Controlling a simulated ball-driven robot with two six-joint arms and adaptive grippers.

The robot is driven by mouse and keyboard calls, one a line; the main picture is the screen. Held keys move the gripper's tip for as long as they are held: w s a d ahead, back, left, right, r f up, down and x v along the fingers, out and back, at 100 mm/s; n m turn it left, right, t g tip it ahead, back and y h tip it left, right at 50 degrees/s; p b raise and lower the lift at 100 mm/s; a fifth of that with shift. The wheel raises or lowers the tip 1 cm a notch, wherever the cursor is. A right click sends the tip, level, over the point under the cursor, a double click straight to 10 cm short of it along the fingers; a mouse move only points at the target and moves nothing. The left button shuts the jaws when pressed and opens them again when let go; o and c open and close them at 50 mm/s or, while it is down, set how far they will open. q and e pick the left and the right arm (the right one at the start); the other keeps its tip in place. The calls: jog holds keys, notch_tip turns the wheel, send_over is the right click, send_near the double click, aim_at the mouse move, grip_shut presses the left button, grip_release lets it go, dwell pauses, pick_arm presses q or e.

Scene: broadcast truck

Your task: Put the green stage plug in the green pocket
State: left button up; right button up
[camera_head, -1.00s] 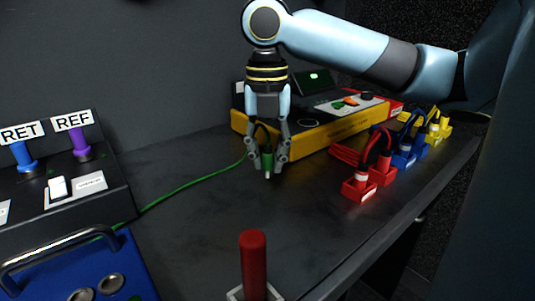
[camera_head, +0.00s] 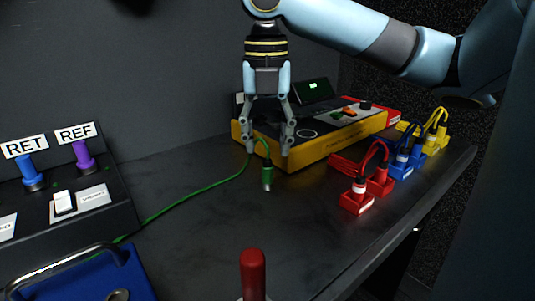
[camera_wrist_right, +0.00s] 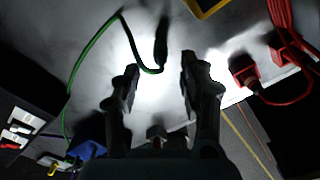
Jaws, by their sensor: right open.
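The green stage plug (camera_head: 267,179) is below my right gripper (camera_head: 268,152) in the head view, tip down, with its green cable looping up behind it. I cannot tell whether it touches the bench. My right gripper is open and empty, its fingertips above the plug. In the right wrist view the plug (camera_wrist_right: 161,42) is a dark shape beyond the open fingers (camera_wrist_right: 158,72), with green cable curving to it. I cannot make out a green pocket in these views. My left gripper is out of view.
Red (camera_head: 357,201), blue (camera_head: 402,170) and yellow (camera_head: 441,142) plug blocks line the right bench edge. A yellow-sided console (camera_head: 318,147) stands behind the gripper. A control panel (camera_head: 107,207), blue case (camera_head: 125,272) and red handle (camera_head: 253,272) are nearer.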

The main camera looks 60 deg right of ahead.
aim_at(268, 159)
notch_tip(268, 159, up, 5)
jog(key=shift+r+p, duration=0.15)
jog(key=shift+p, duration=0.4)
jog(key=shift+o, duration=0.4)
jog(key=shift+r, duration=0.3)
jog(key=w+a+r+m+t+y+p, duration=0.2)
jog(key=w+m+p, duration=0.2)
jog(key=m, duration=0.6)
jog(key=s+d+f+m+g+p, duration=0.1)
jog(key=s+d+f+m+p, duration=0.2)
jog(key=s+d, duration=0.15)
jog(key=shift+h, duration=0.4)
jog(key=f+b, duration=0.3)
jog(key=a+f+b, duration=0.1)
jog(key=f+b, duration=0.2)
jog(key=b, duration=0.1)
jog(key=a+f+b, duration=0.1)
jog(key=f+b, duration=0.3)
jog(key=shift+w+a+f, duration=0.1)
jog(key=shift+w+a, duration=0.1)
